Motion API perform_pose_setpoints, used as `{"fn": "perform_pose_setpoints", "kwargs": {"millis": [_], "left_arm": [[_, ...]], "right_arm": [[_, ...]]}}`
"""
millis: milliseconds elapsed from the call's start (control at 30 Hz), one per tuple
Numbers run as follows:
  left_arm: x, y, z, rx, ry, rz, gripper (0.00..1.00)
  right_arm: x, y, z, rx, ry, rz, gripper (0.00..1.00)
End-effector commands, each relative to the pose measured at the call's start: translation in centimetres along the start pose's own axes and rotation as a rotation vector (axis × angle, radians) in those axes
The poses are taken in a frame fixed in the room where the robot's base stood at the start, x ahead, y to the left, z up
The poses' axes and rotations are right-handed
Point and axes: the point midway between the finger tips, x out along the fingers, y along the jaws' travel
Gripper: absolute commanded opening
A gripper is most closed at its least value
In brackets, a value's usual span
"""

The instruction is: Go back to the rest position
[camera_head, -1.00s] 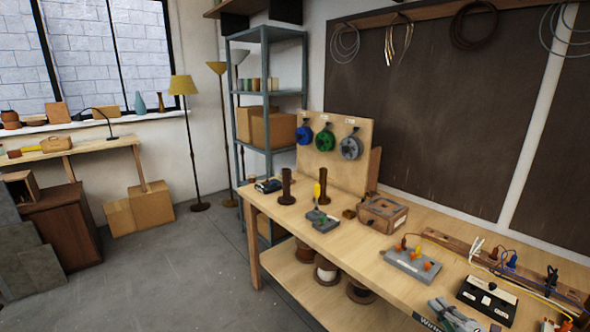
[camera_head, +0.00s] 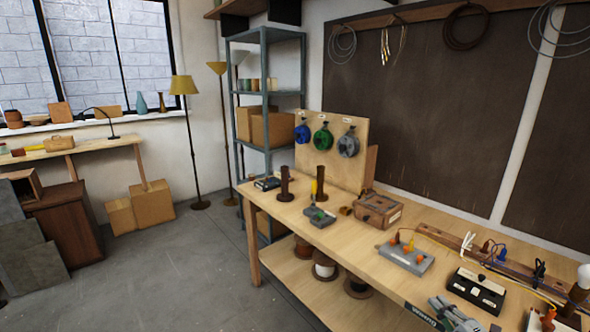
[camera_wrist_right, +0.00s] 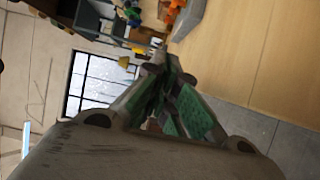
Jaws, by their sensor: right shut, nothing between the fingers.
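My right gripper (camera_head: 438,303) shows at the bottom edge of the head view, in front of the bench's front edge or just over it; I cannot tell which. It is shut and empty. In the right wrist view its green-padded fingers (camera_wrist_right: 160,62) come together with nothing between them, and the bench top shows beyond on the right. My left gripper is not in the head view.
The wooden workbench (camera_head: 340,243) carries a grey block with orange knobs (camera_head: 405,258), a black box (camera_head: 476,290), a wooden box (camera_head: 378,210) and a white bulb (camera_head: 585,276) at right. Spools (camera_head: 326,268) sit on the lower shelf. The floor (camera_head: 165,270) at left is clear.

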Motion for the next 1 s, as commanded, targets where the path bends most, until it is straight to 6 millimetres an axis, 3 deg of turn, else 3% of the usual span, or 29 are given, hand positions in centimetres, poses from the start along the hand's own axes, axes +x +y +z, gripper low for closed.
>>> {"fn": "perform_pose_setpoints", "kwargs": {"millis": [467, 700, 1000], "left_arm": [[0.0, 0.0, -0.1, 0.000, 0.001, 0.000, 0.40], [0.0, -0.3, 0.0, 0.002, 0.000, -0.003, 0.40], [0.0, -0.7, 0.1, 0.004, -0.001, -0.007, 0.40]], "right_arm": [[0.1, 1.6, 0.0, 0.112, -0.127, 0.057, 0.00], [-0.5, 2.5, 0.0, 0.256, -0.269, 0.092, 0.00], [-2.0, 1.9, -0.5, 0.469, -0.458, 0.083, 0.00]]}}
